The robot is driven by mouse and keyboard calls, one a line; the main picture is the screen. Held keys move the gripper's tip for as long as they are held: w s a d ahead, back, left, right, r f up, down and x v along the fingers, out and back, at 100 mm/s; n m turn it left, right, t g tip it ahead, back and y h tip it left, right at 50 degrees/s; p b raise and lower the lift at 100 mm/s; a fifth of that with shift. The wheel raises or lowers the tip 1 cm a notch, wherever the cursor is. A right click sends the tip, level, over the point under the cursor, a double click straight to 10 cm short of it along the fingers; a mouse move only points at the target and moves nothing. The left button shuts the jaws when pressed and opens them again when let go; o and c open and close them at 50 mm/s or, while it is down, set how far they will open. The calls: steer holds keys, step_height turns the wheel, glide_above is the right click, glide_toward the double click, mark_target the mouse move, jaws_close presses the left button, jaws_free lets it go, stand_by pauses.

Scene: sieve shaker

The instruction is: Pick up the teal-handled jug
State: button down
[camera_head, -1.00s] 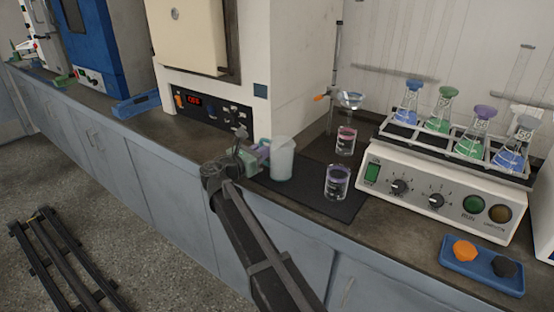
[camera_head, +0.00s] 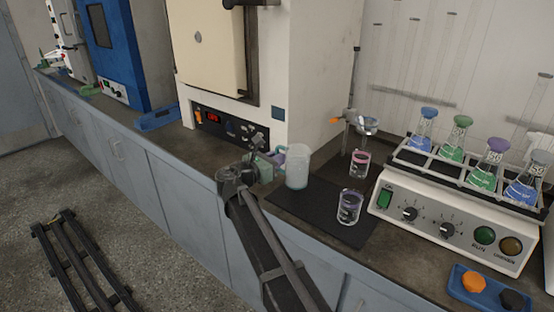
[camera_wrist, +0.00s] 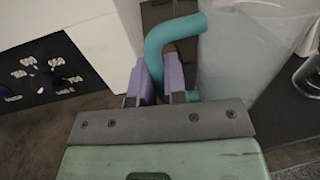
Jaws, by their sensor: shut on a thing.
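The jug (camera_head: 298,168) is a translucent whitish vessel, upright, at the left end of the dark mat (camera_head: 303,203) on the bench. It appears slightly above the surface. My gripper (camera_head: 277,160) is at the jug's left side. In the wrist view, the teal handle (camera_wrist: 173,33) runs down between my gripper's purple fingers (camera_wrist: 160,82), which are shut on it. The jug's wall (camera_wrist: 240,50) fills the upper right of that view. The jug's base is out of the wrist view.
Two small beakers, one with purple (camera_head: 349,207) and one with pink (camera_head: 360,163), stand right of the jug. A cream oven (camera_head: 215,60) rises behind. A shaker with coloured flasks (camera_head: 450,215) is at right. A blue tray (camera_head: 485,285) lies in front.

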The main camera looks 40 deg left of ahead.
step_height(320, 180, up, 15)
steer(key=p, duration=1.4)
steer(key=shift+f, duration=0.15)
steer(key=w+d+f+h+b, duration=0.1)
steer(key=w+f+b, duration=0.1)
steer(key=f+b, duration=0.4)
steer(key=w+d+f+m+h+b, duration=0.1)
steer(key=f+b, duration=0.5)
steer(key=w+d+f+m+g+h+b, duration=0.1)
steer(key=w+f+b, duration=0.1)
steer(key=f+b, duration=0.4)
steer(key=shift+w+d+f+h+b, duration=0.15)
steer(key=shift+w+f+h+b, duration=0.2)
steer(key=shift+b, duration=0.2)
steer(key=shift+d+m+h, duration=0.15)
steer(key=shift+m+h, duration=0.1)
steer(key=shift+m, duration=0.15)
steer(key=shift+s+d+r, duration=0.15)
steer(key=shift+d+r, duration=0.1)
steer(key=shift+r+p, duration=0.1)
steer(key=shift+p, duration=0.3)
